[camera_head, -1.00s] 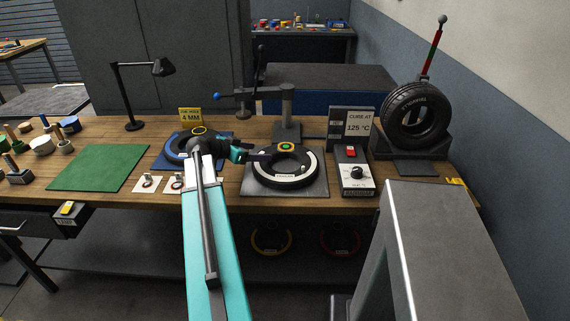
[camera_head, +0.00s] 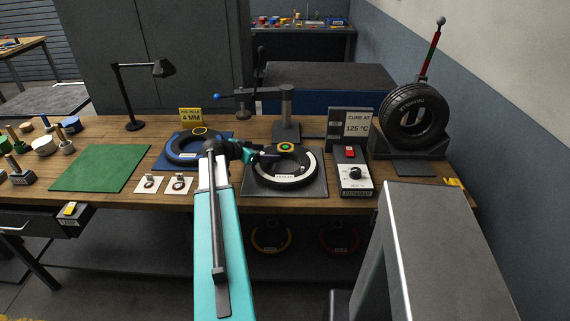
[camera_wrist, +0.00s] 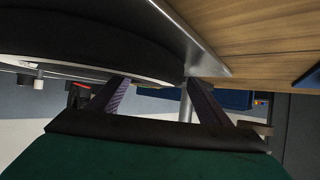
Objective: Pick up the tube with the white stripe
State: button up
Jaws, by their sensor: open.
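A black ring-shaped tube (camera_head: 286,166) with a white band on its front side lies on the grey plate of the press (camera_head: 316,189). A small green and orange patch sits on its far side. My gripper (camera_head: 262,156) is at the tube's left side, and I cannot tell whether it touches it. In the wrist view the open fingers (camera_wrist: 158,92) show with a gap between them. A large dark curved body, likely the tube (camera_wrist: 90,42), fills the upper left there. Another dark tube (camera_head: 180,158) lies on the blue mat (camera_head: 162,165), partly hidden by my arm.
The press column (camera_head: 287,108) stands behind the tube. A control box (camera_head: 355,178) is to its right, and a tyre (camera_head: 413,118) stands further right. Two white cards (camera_head: 149,184) lie left of my arm. Yellow and red rings hang below the bench. The green mat (camera_head: 100,167) is bare.

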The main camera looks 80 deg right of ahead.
jog(key=shift+c, duration=0.5)
jog(key=c, duration=1.1)
jog(key=shift+r+b, duration=0.35)
jog(key=shift+r, duration=0.3)
grip_shut()
notch_tip(320, 180, up, 2)
jog(key=shift+r+b, duration=0.1)
jog(key=shift+b, duration=0.35)
jog(key=a+b, duration=0.1)
jog(key=a, duration=0.3)
jog(key=a+b, duration=0.1)
jog(key=a, duration=0.4)
jog(key=s+a+r+b, duration=0.1)
jog(key=a, duration=0.3)
jog(key=shift+a+r, duration=0.1)
jog(key=shift+a, duration=0.1)
jog(key=b, duration=0.2)
jog(key=shift+w+a+b, duration=0.1)
jog(key=shift+w+b, duration=0.05)
jog(key=shift+b, duration=0.15)
jog(key=b, duration=0.3)
jog(key=shift+a, duration=0.35)
